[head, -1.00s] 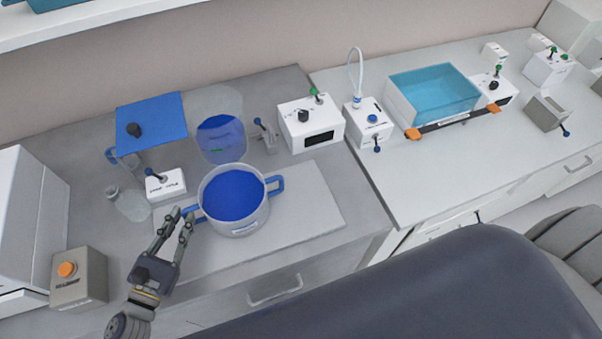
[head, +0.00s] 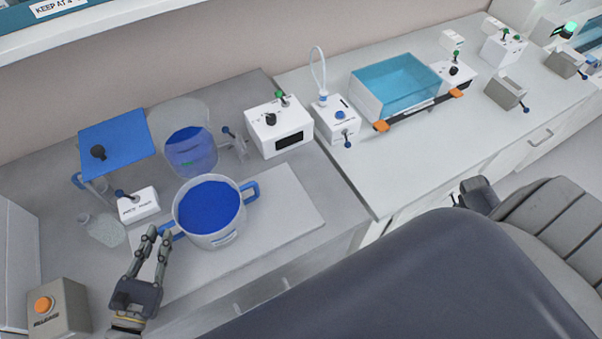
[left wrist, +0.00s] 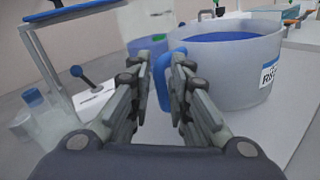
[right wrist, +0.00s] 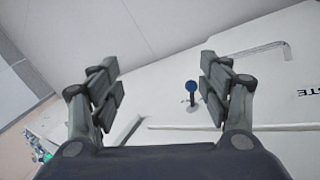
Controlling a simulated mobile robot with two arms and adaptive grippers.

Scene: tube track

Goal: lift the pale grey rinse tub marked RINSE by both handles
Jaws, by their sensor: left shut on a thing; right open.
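The pale grey rinse tub (head: 214,238) holds blue liquid and stands upright on a light board. It has a blue handle on each side. My left gripper (head: 158,240) is shut on the left handle (head: 172,229); in the left wrist view, the fingers (left wrist: 160,75) sit on both sides of that blue handle (left wrist: 166,88), and part of the label shows on the tub (left wrist: 235,75). The right handle (head: 251,190) is free. My right gripper (right wrist: 158,90) is open and empty, facing a white cabinet front with a blue-knobbed lever. The tub is not in the right wrist view.
The light board (head: 290,205) has bare room right of the tub. A white box with knobs (head: 262,138) stands behind. A glass bottle (head: 103,230), a small switch box (head: 138,206) and an orange-button box (head: 62,312) are at the left. A teal-filled basin (head: 395,90) is farther right.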

